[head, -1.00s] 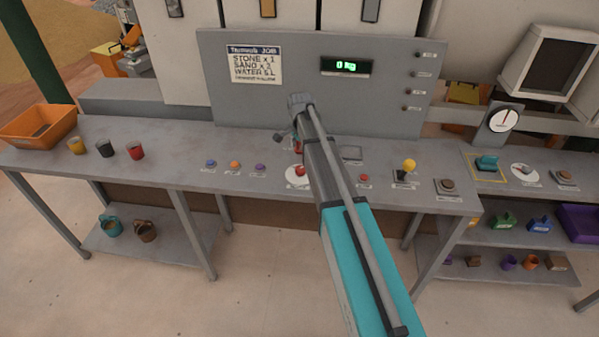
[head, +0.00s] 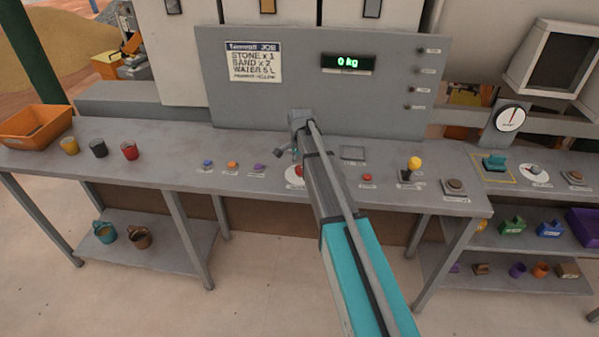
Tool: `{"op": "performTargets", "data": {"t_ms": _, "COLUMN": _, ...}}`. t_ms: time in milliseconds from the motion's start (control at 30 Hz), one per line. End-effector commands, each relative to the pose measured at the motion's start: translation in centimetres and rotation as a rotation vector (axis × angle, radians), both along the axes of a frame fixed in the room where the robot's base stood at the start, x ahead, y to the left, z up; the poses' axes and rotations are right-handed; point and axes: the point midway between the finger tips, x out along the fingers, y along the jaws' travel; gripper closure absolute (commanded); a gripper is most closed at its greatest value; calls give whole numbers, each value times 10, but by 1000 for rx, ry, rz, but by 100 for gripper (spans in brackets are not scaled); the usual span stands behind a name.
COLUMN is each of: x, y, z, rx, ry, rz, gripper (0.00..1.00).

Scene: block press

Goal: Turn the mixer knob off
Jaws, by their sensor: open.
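A red knob (head: 298,170) sits on a white dial plate (head: 293,181) on the workbench, partly hidden behind my arm. A grey knob (head: 535,170) sits on another white plate at the right end of the bench. The labels are too small to read, so I cannot tell which knob is the mixer's. My gripper (head: 285,153) is small and partly hidden by its own arm. It is open, apparently empty, and appears just behind and slightly left of the red knob. I cannot tell whether it touches anything.
Blue (head: 207,164), orange (head: 232,166) and purple (head: 259,168) buttons lie left of the gripper. A red button (head: 367,178) and a yellow-topped lever (head: 414,164) stand to the right. The grey panel (head: 300,100) rises behind, its display (head: 347,62) reading 0 kg.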

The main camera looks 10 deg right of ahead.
Motion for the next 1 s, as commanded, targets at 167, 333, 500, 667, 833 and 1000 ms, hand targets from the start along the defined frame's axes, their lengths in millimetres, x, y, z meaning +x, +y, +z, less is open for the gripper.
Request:
{"op": "performTargets", "data": {"t_ms": 167, "x": 0, "y": 0, "z": -10, "rx": 0, "ry": 0, "rz": 0, "gripper": 7}}
{"op": "performTargets", "data": {"t_ms": 333, "x": 0, "y": 0, "z": -12, "rx": 0, "ry": 0, "rz": 0, "gripper": 7}}
{"op": "performTargets", "data": {"t_ms": 500, "x": 0, "y": 0, "z": -12, "rx": 0, "ry": 0, "rz": 0, "gripper": 7}}
{"op": "performTargets", "data": {"t_ms": 667, "x": 0, "y": 0, "z": -12, "rx": 0, "ry": 0, "rz": -1, "gripper": 13}}
{"op": "performTargets", "data": {"t_ms": 833, "x": 0, "y": 0, "z": -12, "rx": 0, "ry": 0, "rz": -1, "gripper": 44}}
{"op": "performTargets", "data": {"t_ms": 1000, "x": 0, "y": 0, "z": -12, "rx": 0, "ry": 0, "rz": 0, "gripper": 76}}
